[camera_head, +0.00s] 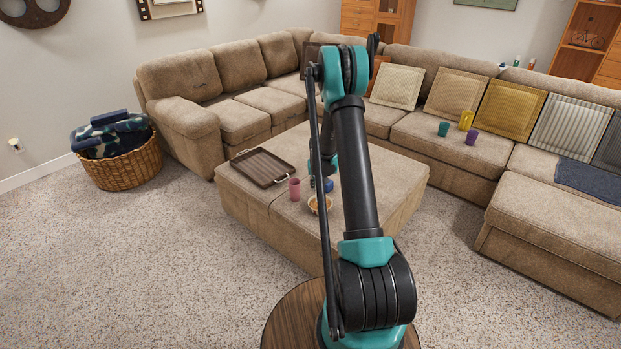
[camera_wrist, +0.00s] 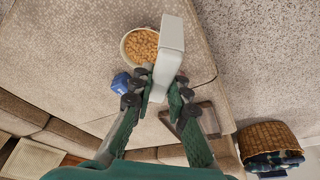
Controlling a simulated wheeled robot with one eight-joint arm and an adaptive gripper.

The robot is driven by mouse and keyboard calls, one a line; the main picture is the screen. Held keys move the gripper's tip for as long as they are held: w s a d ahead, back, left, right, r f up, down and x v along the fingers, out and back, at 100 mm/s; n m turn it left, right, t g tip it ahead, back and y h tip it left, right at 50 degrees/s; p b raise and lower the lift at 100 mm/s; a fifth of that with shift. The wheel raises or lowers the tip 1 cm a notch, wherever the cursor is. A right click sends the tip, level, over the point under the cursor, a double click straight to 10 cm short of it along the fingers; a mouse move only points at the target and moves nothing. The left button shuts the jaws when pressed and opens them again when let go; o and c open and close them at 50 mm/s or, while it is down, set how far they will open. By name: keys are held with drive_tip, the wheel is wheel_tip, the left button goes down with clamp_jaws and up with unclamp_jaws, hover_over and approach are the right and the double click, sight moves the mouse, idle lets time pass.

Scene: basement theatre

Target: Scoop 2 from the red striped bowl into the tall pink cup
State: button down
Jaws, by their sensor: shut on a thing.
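The red striped bowl (camera_head: 315,206) sits on the ottoman. In the wrist view the bowl (camera_wrist: 126,57) is full of small orange-brown pieces (camera_wrist: 140,45). The tall pink cup (camera_head: 294,189) stands upright to the left of the bowl in the head view; I cannot make it out in the wrist view. My gripper (camera_wrist: 158,92) is shut on a pale grey scoop (camera_wrist: 169,45), which overlaps the bowl's edge in the wrist view. Whether the scoop touches the bowl or holds any pieces, I cannot tell. In the head view my arm mostly hides the gripper.
A small blue object (camera_head: 328,185) lies beside the bowl, also in the wrist view (camera_wrist: 122,83). A dark tray (camera_head: 262,167) lies on the ottoman (camera_head: 245,205) at left. Several cups (camera_head: 471,137) stand on the sofa. A wicker basket (camera_head: 122,168) is on the floor.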

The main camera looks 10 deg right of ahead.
drive_tip(key=shift+m+g, duration=0.3)
drive_tip(key=shift+g, duration=0.3)
drive_tip(key=shift+w+d+f, duration=0.15)
drive_tip(key=shift+d+f, duration=0.35)
drive_tip(key=shift+f, duration=2)
drive_tip(key=shift+w+d+f, duration=0.15)
drive_tip(key=shift+d+f, duration=0.3)
drive_tip(key=shift+f, duration=2)
drive_tip(key=shift+w+d+f, duration=0.15)
drive_tip(key=shift+d+f, duration=0.35)
drive_tip(key=shift+f, duration=2)
drive_tip(key=shift+w+d+f+t, duration=0.15)
drive_tip(key=shift+w+f+t, duration=0.25)
drive_tip(key=shift+w+t, duration=0.35)
drive_tip(key=shift+w+d+f+t, duration=0.15)
drive_tip(key=shift+w+f+t, duration=0.25)
drive_tip(key=shift+w, duration=0.5)
drive_tip(key=shift+w+r+t, duration=0.15)
drive_tip(key=shift+t, duration=0.1)
drive_tip(key=v, duration=0.8)
drive_tip(key=shift+r, duration=0.5)
drive_tip(key=shift+w+a, duration=0.1)
